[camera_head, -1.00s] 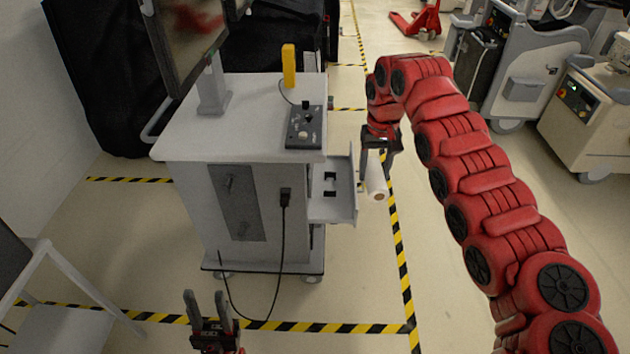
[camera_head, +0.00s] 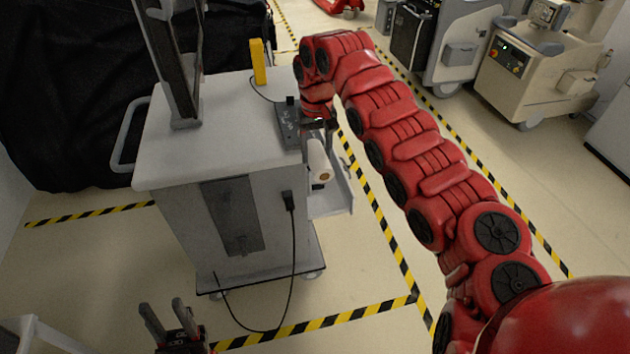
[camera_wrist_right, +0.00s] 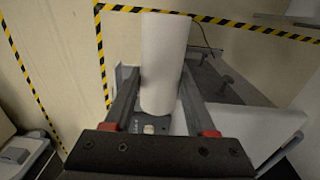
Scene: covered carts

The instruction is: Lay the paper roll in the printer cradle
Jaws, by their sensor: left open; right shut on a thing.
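The white paper roll (camera_head: 319,160) is in my right gripper (camera_head: 318,128), beside the right side of the cart (camera_head: 230,130). In the right wrist view the roll (camera_wrist_right: 164,60) sits between the two fingers of my right gripper (camera_wrist_right: 155,100), which is shut on it. The printer cradle (camera_head: 335,195) looks like the pale open tray on the cart's right side. The roll is over or in front of this tray in the head view; whether they touch cannot be told. My left gripper (camera_head: 165,322) is open and empty at the bottom left, in front of the cart.
A monitor (camera_head: 172,60), a yellow handheld device (camera_head: 258,62) and a dark control box (camera_head: 288,125) are on the cart top. A black cable (camera_head: 293,260) hangs down its front. Other machines (camera_head: 535,75) stand at the back right.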

